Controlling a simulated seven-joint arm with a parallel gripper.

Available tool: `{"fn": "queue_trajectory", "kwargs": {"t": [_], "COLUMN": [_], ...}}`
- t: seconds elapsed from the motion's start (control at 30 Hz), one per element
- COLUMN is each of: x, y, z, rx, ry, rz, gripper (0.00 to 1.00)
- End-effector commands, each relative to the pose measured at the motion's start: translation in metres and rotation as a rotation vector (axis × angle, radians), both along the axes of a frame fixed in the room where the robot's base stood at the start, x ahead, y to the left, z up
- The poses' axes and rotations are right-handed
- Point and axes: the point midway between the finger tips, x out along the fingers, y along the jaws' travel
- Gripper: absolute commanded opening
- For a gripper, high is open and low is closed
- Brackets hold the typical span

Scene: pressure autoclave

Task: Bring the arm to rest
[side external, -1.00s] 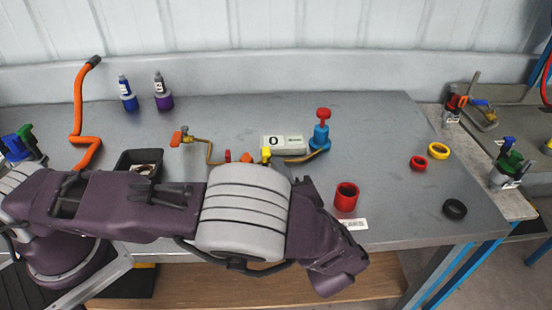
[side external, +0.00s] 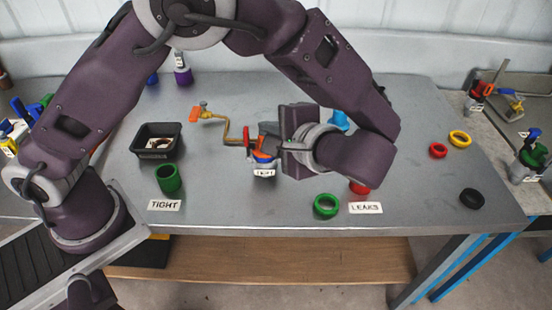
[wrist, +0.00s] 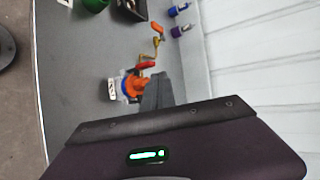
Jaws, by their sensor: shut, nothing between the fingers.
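My gripper (side external: 268,130) is over the middle of the grey bench (side external: 225,195) in the side view, on a raised, bent arm. Its dark fingers are together and hold nothing; they also show in the wrist view (wrist: 158,82). A small orange and blue fitting with a white label (side external: 264,172) is close to the fingertips in the side view. It also shows left of the fingers in the wrist view (wrist: 130,84). I cannot tell whether the fingers touch it. My wrist hides part of the blue fitting (side external: 338,120) and the red cup (side external: 360,188).
A green cup (side external: 168,179) stands by the TIGHT label (side external: 164,205), and a green ring (side external: 326,206) lies by the LEAKS label (side external: 366,208). A black tray (side external: 157,141) and brass pipe with orange handle (side external: 197,110) are at left. The front middle bench is clear.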

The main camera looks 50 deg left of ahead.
Motion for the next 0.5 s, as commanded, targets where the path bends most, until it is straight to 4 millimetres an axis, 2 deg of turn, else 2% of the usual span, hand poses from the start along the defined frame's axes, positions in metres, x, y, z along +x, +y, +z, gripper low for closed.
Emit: {"fn": "queue_trajectory", "kwargs": {"t": [0.03,0.1,0.2,0.3,0.4,0.5], "x": [-0.013,-0.037,-0.077,-0.117,-0.15,-0.171], "y": [0.022,0.044,0.064,0.071,0.07,0.064], "z": [0.019,0.04,0.064,0.084,0.097,0.102], "rx": [-0.128,-0.32,-0.587,-0.83,-1.016,-1.128], "ry": [0.033,0.072,0.064,-0.013,-0.143,-0.277], "rz": [0.068,0.133,0.186,0.193,0.164,0.123], "gripper": [0.0,0.0,0.0,0.0,0.0,0.0]}}
